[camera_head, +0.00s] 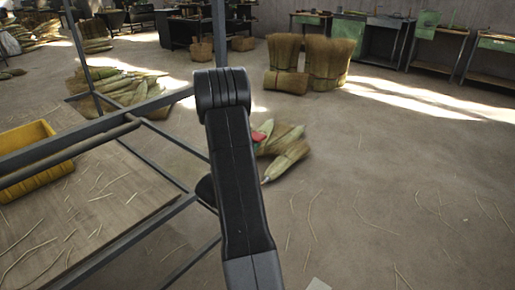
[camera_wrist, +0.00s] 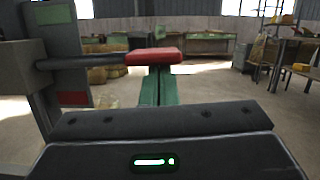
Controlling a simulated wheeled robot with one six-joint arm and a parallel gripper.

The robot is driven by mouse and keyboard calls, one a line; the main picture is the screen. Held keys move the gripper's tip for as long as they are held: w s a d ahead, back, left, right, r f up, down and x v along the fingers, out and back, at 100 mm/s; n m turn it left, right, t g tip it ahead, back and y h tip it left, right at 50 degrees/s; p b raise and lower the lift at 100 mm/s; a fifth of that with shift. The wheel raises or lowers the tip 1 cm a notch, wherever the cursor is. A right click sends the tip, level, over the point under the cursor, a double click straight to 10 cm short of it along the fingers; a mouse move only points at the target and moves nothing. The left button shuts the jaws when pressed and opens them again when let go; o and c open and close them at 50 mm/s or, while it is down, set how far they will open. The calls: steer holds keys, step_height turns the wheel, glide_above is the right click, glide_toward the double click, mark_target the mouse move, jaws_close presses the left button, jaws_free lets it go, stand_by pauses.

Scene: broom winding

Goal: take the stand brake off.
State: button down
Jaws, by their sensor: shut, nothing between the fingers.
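The brake lever shows in the wrist view as a dark rod with a red grip (camera_wrist: 153,56), reaching right from a dark grey upright (camera_wrist: 38,62) of the stand. My gripper (camera_wrist: 159,72) shows its two green fingers side by side, shut with nothing between them. Their tips are right at the red grip, just below it in the picture; I cannot tell whether they touch. In the head view my own arm hides most of the gripper, and only a small red patch (camera_head: 258,137) shows beside it.
A grey metal frame (camera_head: 120,128) with a wooden board (camera_head: 95,215) and a yellow bin (camera_head: 30,150) stands at left. Brooms (camera_head: 287,150) lie on the floor beyond my arm, with upright bundles (camera_head: 328,58) farther back. Workbenches line the back wall. The floor at right is open.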

step_height(320, 180, up, 3)
steer(key=shift+f+n+y+p, duration=0.15)
steer(key=shift+n+y+p, duration=0.15)
steer(key=shift+n+p, duration=0.55)
steer(key=shift+w+a+r+n+p, duration=0.1)
steer(key=shift+a+r+n+p, duration=0.1)
steer(key=shift+r, duration=0.6)
steer(key=shift+w+a+r+n+p, duration=0.1)
steer(key=shift+a+r+p, duration=0.05)
steer(key=shift+r, duration=0.6)
steer(key=shift+r, duration=0.15)
